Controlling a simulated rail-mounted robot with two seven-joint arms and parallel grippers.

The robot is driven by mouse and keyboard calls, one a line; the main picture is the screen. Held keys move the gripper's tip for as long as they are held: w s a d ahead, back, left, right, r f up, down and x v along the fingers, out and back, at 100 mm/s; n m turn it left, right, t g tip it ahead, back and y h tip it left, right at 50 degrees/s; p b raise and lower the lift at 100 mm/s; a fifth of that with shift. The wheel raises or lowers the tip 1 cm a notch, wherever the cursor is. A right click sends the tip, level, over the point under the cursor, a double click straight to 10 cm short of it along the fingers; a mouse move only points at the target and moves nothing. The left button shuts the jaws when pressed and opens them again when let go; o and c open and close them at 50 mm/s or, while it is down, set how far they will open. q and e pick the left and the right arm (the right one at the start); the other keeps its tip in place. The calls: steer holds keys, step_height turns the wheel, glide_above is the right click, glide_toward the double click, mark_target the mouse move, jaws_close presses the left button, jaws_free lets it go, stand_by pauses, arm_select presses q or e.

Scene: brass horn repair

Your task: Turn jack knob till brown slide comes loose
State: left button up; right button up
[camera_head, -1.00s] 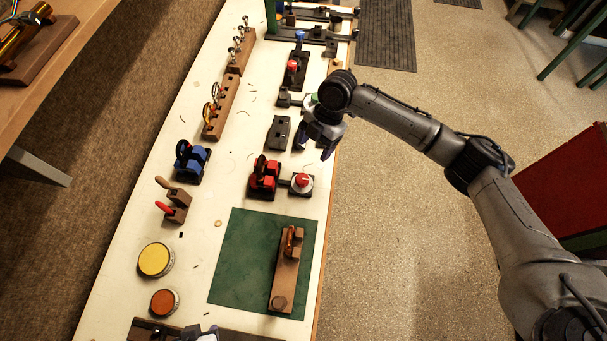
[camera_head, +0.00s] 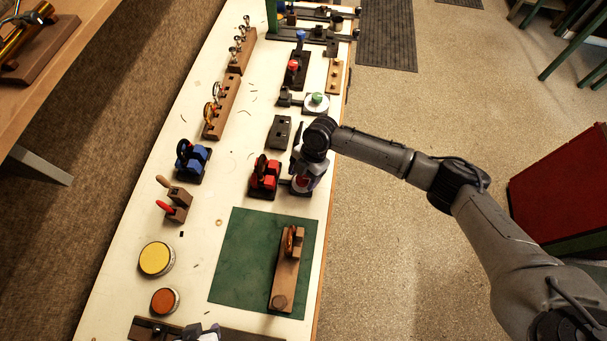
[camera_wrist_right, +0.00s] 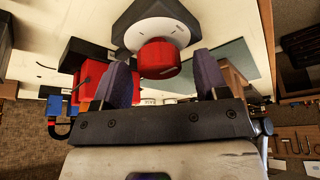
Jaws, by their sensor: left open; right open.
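The red jack knob (camera_wrist_right: 158,60) sits on a round white dial (camera_wrist_right: 150,32) on a dark base in the right wrist view. My right gripper (camera_wrist_right: 160,68) is open, with the knob between its two purple fingertips and a gap on each side. In the head view this gripper (camera_head: 303,178) hangs over the knob and mostly hides it. A red clamp (camera_head: 265,178) stands just left of the knob and holds a dark curved piece (camera_head: 261,164). I cannot tell whether that piece is the brown slide. My left gripper (camera_head: 203,332) shows only partly at the bottom edge.
A green mat (camera_head: 232,265) with a wooden block (camera_head: 286,270) lies nearer on the bench. A blue clamp (camera_head: 193,160), a dark block (camera_head: 279,132) and a green-knobbed dial (camera_head: 316,103) stand around. The bench's right edge is close to the knob.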

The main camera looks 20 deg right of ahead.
arm_select(q)
steer(key=shift+a, duration=0.1)
arm_select(e)
steer(key=shift+c, duration=0.2)
